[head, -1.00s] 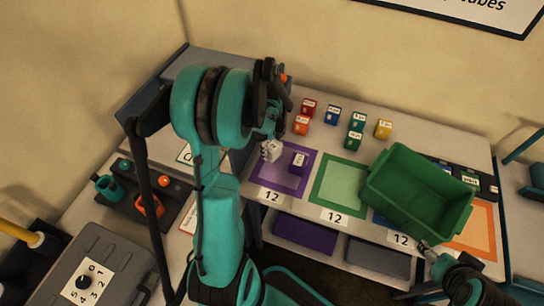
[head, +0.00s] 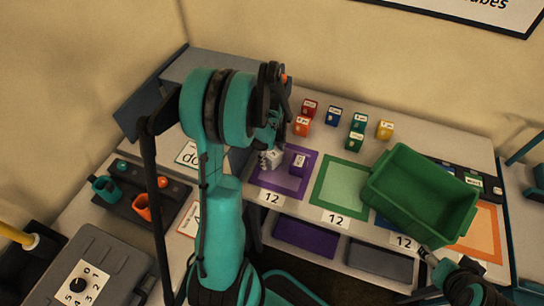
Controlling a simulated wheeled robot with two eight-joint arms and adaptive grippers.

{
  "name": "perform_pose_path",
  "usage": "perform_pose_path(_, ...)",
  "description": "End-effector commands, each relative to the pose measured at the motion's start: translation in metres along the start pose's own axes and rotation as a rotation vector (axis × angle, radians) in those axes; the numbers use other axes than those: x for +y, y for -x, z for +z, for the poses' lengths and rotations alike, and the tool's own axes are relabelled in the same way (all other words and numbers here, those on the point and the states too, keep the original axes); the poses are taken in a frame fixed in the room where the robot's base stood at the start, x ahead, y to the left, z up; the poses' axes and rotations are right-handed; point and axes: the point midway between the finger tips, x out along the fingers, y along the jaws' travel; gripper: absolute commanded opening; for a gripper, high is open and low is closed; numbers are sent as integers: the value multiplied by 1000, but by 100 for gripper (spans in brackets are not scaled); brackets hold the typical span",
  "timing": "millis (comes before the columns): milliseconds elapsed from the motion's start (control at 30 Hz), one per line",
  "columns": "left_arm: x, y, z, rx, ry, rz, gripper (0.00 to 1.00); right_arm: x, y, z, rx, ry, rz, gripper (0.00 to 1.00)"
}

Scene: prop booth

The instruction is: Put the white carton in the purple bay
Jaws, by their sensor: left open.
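The white carton (head: 273,156) is at the upper left part of the purple bay (head: 282,181), partly hidden by my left gripper (head: 266,158). Its underside is hard to see, so I cannot tell if it touches the table. My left gripper is open beside the carton, reaching down from above. A small purple carton (head: 299,165) stands in the same bay, just right of the white one. My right gripper (head: 427,252) is at the front edge of the green crate (head: 415,200), and its jaws are too small to judge.
Several red, orange, blue, green and yellow cartons (head: 357,122) stand at the back. The green bay (head: 341,187) looks empty. The green crate covers much of the blue bay (head: 384,221). An orange bay (head: 487,228) lies at the right.

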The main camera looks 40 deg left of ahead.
Motion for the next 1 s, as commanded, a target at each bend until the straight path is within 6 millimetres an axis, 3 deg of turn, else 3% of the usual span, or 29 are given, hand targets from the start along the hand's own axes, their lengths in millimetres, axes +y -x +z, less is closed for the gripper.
perform_pose_path(167, 0, 10, 0, 0, 0, 0, 66, 0, 5, -4, 0, 0, 0, 66)
perform_pose_path(600, 0, 101, 0, 0, 0, 0, 66, 0, 31, -22, 0, 0, 0, 66)
perform_pose_path(800, 0, 122, -1, -1, 3, -1, 66, 0, 35, -25, 0, 0, 0, 66)
perform_pose_path(900, 0, 132, -9, -10, 51, -18, 66, 0, 35, -25, 0, 0, 0, 66)
perform_pose_path(1000, 2, 150, -32, -29, 187, -68, 66, 0, 35, -25, 0, 0, 0, 66)
